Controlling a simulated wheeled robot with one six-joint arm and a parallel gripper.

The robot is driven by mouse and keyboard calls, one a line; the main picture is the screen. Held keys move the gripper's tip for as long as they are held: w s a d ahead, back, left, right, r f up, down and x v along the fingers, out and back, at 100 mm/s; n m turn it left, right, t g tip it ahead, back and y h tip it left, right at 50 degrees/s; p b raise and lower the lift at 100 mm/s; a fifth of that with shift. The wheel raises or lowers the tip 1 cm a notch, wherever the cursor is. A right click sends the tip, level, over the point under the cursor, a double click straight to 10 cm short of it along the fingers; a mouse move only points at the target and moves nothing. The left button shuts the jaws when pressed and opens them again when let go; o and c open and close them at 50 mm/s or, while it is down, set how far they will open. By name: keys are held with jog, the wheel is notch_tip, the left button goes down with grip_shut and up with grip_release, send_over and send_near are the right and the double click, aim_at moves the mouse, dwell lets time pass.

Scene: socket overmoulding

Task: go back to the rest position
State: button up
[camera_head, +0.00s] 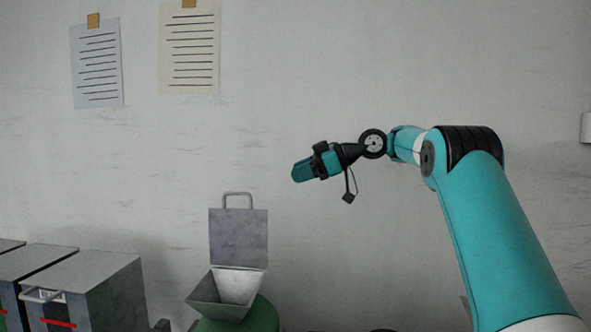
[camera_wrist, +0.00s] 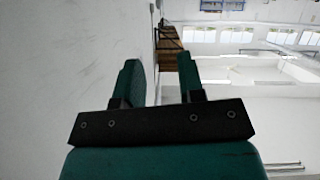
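My gripper (camera_head: 302,171) is raised in the air in front of the wall in the camera_head view, pointing left and slightly down. In that view its fingers overlap, so the gap does not show. In the camera_wrist view my gripper (camera_wrist: 159,72) shows two green fingers apart with nothing between them. It touches nothing and holds nothing.
Below my gripper stands a grey metal hopper (camera_head: 237,285) with an upright handled lid (camera_head: 238,238), on a green round body (camera_head: 262,318). Grey boxes (camera_head: 108,285) stand at the lower left. Two paper sheets (camera_head: 96,65) (camera_head: 189,50) hang on the wall. Space around my gripper is clear.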

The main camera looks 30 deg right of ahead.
dwell(0.4)
jog(key=s+a+f+m+g+h+b, duration=0.1)
jog(key=s+a+f+b, duration=0.4)
jog(key=a, duration=0.3)
jog(key=s+a+f+m+g+h+b, duration=0.1)
jog(key=s+a+f+g+b, duration=0.2)
jog(key=a+f, duration=0.4)
jog(key=s+a+f+m+b, duration=0.1)
jog(key=s+a+f+b, duration=0.4)
jog(key=a, duration=0.3)
jog(key=s+f+m+g+h+b, duration=0.1)
jog(key=s+f+g+h+b, duration=0.1)
jog(key=s+f, duration=0.8)
jog(key=s+f+m+g+h+b, duration=0.1)
jog(key=s+f+b, duration=0.3)
jog(key=s+f, duration=0.6)
jog(key=s+a+g+h, duration=0.1)
jog(key=s, duration=0.4)
jog(key=shift+g, duration=0.3)
